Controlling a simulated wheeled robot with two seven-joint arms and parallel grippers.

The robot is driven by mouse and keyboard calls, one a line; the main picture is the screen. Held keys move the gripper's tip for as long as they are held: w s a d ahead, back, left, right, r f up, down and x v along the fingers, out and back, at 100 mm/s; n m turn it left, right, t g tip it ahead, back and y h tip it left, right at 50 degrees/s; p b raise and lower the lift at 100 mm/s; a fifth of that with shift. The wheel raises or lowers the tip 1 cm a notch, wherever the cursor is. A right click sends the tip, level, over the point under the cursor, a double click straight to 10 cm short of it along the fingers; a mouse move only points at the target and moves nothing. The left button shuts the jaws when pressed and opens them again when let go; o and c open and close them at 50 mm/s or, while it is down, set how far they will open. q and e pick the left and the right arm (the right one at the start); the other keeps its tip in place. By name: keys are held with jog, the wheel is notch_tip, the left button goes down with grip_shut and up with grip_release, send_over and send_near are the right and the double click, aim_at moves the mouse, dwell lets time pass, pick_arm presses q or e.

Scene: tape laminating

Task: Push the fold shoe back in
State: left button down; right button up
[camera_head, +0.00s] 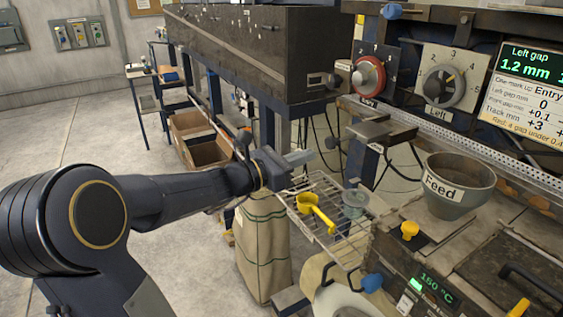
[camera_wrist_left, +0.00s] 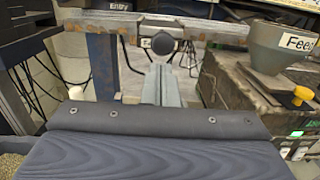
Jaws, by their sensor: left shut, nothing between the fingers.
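The part that looks like the fold shoe is a worn grey metal plate (camera_head: 382,131) sticking out from the machine's front rail, with a dark round knob (camera_head: 331,143) at its near left side. In the left wrist view the metal bar (camera_wrist_left: 215,31) runs across the top, and the knob (camera_wrist_left: 165,43) faces me. My left gripper (camera_head: 301,157) is shut and empty, left of and slightly below the knob. In the wrist view its fingers (camera_wrist_left: 161,84) point toward the knob; a gap seems to remain between them. My right gripper is not in view.
A wire rack (camera_head: 333,240) with a yellow scoop (camera_head: 315,212) lies below my left gripper. The Feed cup (camera_head: 457,184) stands to the right on the machine. A red-ringed dial (camera_head: 369,77) and a grey Left dial (camera_head: 444,84) sit above. Cables hang behind the knob.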

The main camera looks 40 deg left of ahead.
aim_at(357, 138)
pick_arm(q)
jog(key=x, duration=0.3)
jog(key=shift+w+d, duration=0.15)
jog(key=shift+w, duration=0.15)
jog(key=x, duration=0.4)
jog(key=b+x, duration=0.1)
jog(key=x, duration=0.7)
jog(key=shift+w+d+f+b, duration=0.1)
jog(key=shift+w+f+b, duration=0.2)
jog(key=shift+b, duration=0.05)
jog(key=shift+s+r, duration=0.1)
jog(key=shift+r, duration=0.1)
